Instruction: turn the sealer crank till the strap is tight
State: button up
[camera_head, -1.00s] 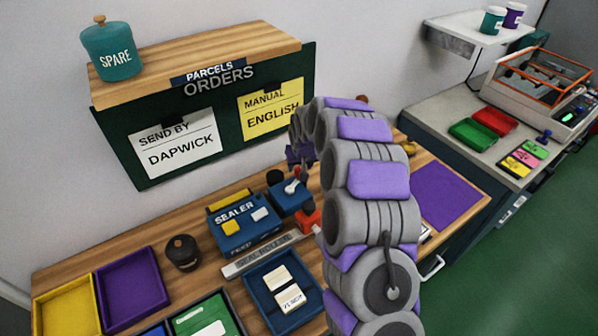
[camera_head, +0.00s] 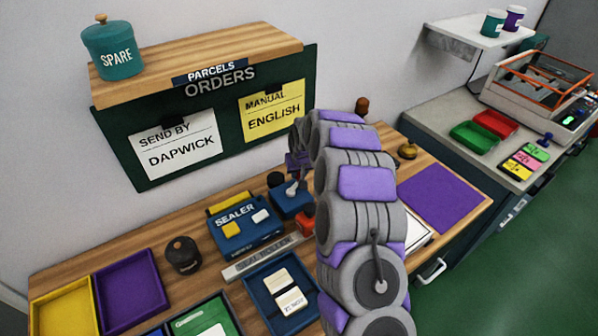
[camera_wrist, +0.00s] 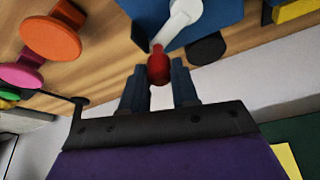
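The blue sealer (camera_head: 238,240) stands on the wooden bench in the head view, with a yellow and a white patch on its front. Beside it is a blue block (camera_head: 288,207) carrying the pale grey crank arm (camera_head: 292,188). In the wrist view the crank arm (camera_wrist: 184,18) ends in a red knob (camera_wrist: 159,70). My gripper (camera_wrist: 158,78) is open, with its two dark blue fingers on either side of the knob and gaps visible between. In the head view my gripper (camera_head: 300,166) is small and partly hidden by my arm. The strap cannot be made out.
A blue tray (camera_head: 252,291) with cream packets, a dark round pot (camera_head: 183,254), and purple (camera_head: 131,281) and yellow trays lie on the bench. The order board (camera_head: 210,130) stands close behind. An orange-red knob (camera_head: 306,222) is near my arm. A purple mat (camera_head: 440,197) is at right.

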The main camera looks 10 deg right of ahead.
grip_shut()
jog(key=shift+s+d+m+p, duration=0.2)
jog(key=shift+s+m+p, duration=0.05)
jog(key=shift+m+p, duration=0.25)
jog(key=shift+s+d+m+h, duration=0.15)
jog(key=shift+s+m+h, duration=0.2)
jog(key=shift+m+h, duration=0.45)
jog(key=o, duration=0.6)
grip_release()
jog(key=shift+c, duration=0.2)
